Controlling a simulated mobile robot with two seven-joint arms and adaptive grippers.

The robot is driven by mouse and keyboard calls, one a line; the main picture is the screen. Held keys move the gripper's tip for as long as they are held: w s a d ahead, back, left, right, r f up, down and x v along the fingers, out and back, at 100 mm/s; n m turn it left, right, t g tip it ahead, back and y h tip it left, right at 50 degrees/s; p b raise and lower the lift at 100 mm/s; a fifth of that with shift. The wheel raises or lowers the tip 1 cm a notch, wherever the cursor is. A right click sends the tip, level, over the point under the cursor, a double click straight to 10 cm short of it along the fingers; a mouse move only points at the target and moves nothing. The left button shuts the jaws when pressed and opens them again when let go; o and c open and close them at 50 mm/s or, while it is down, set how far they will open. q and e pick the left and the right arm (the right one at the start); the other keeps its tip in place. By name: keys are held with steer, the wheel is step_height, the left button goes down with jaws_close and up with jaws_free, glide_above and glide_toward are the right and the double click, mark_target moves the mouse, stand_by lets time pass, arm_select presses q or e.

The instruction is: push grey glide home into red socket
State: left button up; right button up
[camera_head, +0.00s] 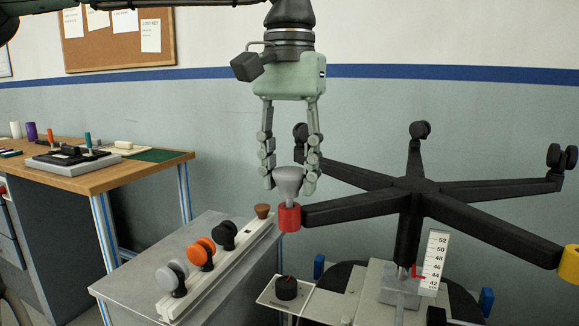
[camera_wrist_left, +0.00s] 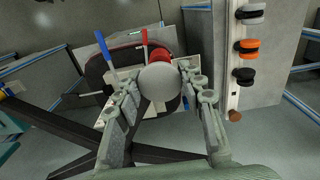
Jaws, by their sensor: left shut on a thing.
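The grey glide (camera_head: 288,180) is upright, wide end up, with its narrow lower part at the mouth of the red socket (camera_head: 289,217). A short length of stem shows above the socket; how deep it sits is hidden. The socket is on the end of a black chair-base leg. My left gripper (camera_head: 289,188) points down and is shut on the glide, one finger on each side. In the left wrist view the glide's round grey top (camera_wrist_left: 160,81) lies between the fingertips and covers part of the red socket (camera_wrist_left: 160,55). My right gripper is not in view.
The black five-legged chair base (camera_head: 420,187) stands upside down on a fixture with a height scale (camera_head: 434,262). A yellow socket (camera_head: 573,257) is at right. A white rack (camera_head: 218,267) at left holds grey, orange, black and brown pieces. A wooden bench (camera_head: 110,181) stands farther left.

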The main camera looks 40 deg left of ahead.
mark_target(289, 170)
arm_select(q)
steer(key=shift+f+b, duration=0.3)
steer(key=shift+f, duration=0.5)
steer(key=o, duration=1.1)
steer(key=shift+o, duration=0.2)
step_height(289, 170, up, 12)
